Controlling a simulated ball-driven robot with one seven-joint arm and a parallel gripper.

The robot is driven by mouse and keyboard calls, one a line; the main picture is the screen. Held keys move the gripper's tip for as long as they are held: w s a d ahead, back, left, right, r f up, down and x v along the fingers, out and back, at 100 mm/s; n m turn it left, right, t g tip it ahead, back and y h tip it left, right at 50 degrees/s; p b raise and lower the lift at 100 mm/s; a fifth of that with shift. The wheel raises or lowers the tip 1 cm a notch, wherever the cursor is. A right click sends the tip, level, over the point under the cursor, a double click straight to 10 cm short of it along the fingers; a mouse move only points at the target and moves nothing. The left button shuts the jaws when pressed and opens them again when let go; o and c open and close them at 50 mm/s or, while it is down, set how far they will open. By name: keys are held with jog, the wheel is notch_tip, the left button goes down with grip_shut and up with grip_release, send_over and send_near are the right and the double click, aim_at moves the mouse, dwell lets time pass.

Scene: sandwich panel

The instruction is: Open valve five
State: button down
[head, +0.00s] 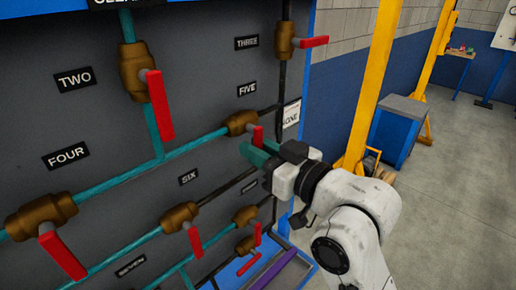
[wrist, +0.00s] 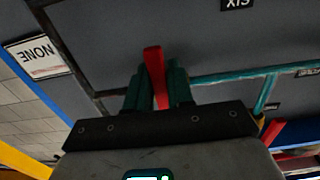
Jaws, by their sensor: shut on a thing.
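Valve five is a brass valve body (head: 241,122) on a teal pipe, just below the FIVE label (head: 247,89) in the head view. Its red handle (head: 258,134) shows only in part, with its lower end hidden by my gripper (head: 258,155). In the wrist view the red handle (wrist: 155,70) stands between the two teal fingers of my gripper (wrist: 155,78). The fingers are shut on it. The valve five body is hidden in the wrist view.
Other red-handled valves are near: TWO (head: 136,72), THREE (head: 285,40), FOUR (head: 42,217) and SIX (head: 180,217). Pipes run across the grey panel. A yellow post (head: 372,80) and a blue cabinet (head: 397,132) stand right of the panel. Open floor lies further right.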

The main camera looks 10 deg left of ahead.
jog(key=shift+s+a+r+m+p, duration=0.15)
jog(key=shift+s+r+m+p, duration=0.1)
jog(key=shift+m+p, duration=0.4)
jog(key=shift+s+a+f+m+p, duration=0.1)
jog(key=shift+m+p, duration=0.35)
jog(key=shift+m, duration=0.4)
jog(key=c, duration=1.1)
grip_release()
jog(key=shift+s+f, duration=0.1)
jog(key=shift+b+v, duration=1.75)
jog(key=shift+v, duration=3.6)
jog(key=shift+c, duration=0.3)
